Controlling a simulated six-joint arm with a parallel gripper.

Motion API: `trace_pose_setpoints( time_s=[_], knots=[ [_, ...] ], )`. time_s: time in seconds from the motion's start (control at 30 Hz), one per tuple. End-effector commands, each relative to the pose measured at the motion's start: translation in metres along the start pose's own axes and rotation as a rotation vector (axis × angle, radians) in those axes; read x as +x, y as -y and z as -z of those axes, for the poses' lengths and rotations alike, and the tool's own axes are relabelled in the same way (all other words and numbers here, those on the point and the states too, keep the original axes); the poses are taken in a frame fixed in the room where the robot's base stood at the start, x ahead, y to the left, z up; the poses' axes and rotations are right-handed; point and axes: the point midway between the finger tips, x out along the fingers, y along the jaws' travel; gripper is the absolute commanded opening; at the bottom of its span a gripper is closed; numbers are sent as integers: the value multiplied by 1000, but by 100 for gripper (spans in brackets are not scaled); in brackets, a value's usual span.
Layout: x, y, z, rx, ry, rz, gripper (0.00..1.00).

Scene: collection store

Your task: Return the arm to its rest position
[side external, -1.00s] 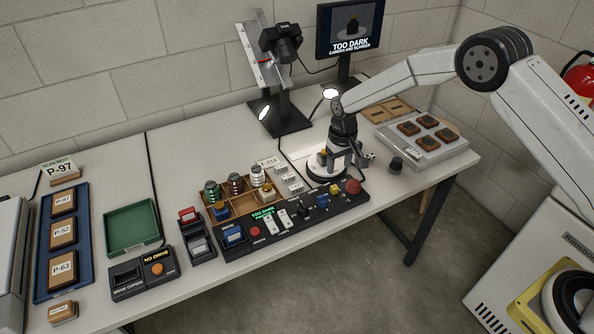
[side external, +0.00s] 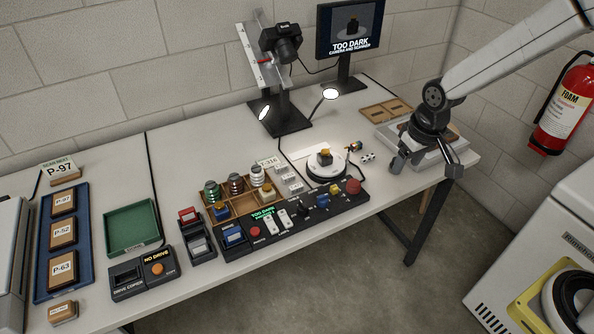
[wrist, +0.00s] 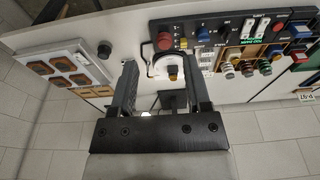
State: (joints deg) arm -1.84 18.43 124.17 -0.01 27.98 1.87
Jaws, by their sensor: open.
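My gripper (side external: 426,168) is at the right end of the bench in the side view, pointing down in front of the grey tray with brown square pieces (side external: 385,136). It is open, with nothing between its fingers. In the wrist view, both dark fingers of my gripper (wrist: 159,66) stand wide apart. A small dark object with an orange-yellow part (side external: 325,156) sits on the round white turntable (side external: 313,171), left of my gripper and clear of it. My arm reaches in from the upper right.
A control panel (side external: 290,228) with buttons and a wooden compartment box (side external: 243,207) stand left of the turntable. A camera on a stand (side external: 283,45) and a monitor (side external: 350,30) stand behind. A black knob (wrist: 104,50) is near my left finger in the wrist view.

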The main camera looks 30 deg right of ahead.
Motion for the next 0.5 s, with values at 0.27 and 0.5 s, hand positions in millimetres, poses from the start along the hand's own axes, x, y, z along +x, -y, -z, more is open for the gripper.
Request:
trace_pose_setpoints(
  time_s=[0.27, 0.5],
  knots=[
    [-23, -9, -66, 0, -46, -3, 62],
    [-29, -12, -98, 0, -66, -5, 62]
  ],
)
